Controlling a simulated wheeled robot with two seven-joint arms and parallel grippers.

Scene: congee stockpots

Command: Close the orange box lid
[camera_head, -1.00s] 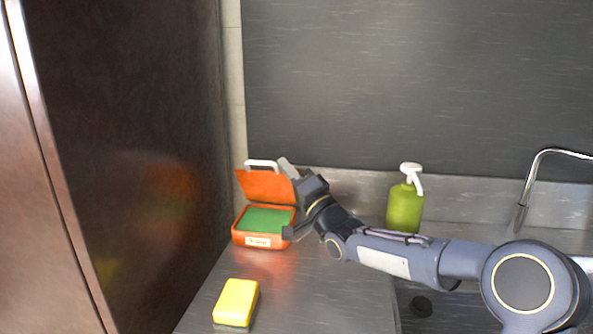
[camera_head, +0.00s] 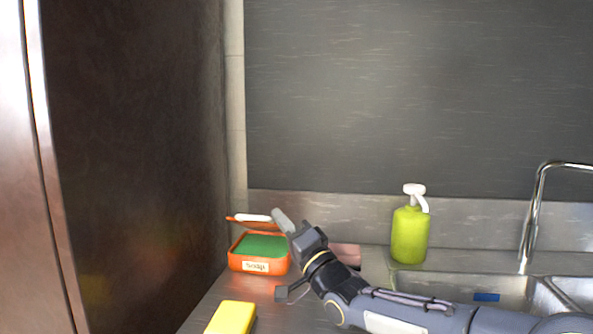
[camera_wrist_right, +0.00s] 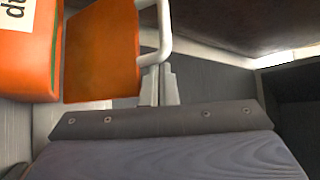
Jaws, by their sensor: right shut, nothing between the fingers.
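The orange box (camera_head: 240,264), with a "Soap" label on its front, stands at the back left of the counter with a green block (camera_head: 265,246) inside. Its orange lid (camera_head: 268,227) is partly lowered, tilted above the box with a gap, and has a white handle (camera_head: 253,217). My right gripper (camera_head: 279,216) is shut and empty, its fingertips beside the lid's handle end. In the right wrist view, the shut fingers (camera_wrist_right: 158,85) are at the white handle (camera_wrist_right: 164,35), next to the lid (camera_wrist_right: 103,52); contact is unclear. My left gripper is not in view.
A yellow block (camera_head: 231,318) lies on the counter in front of the box. A green pump bottle (camera_head: 409,236) stands right of my right gripper by the sink (camera_head: 450,286) and tap (camera_head: 536,215). A dark tall panel (camera_head: 140,150) bounds the left side.

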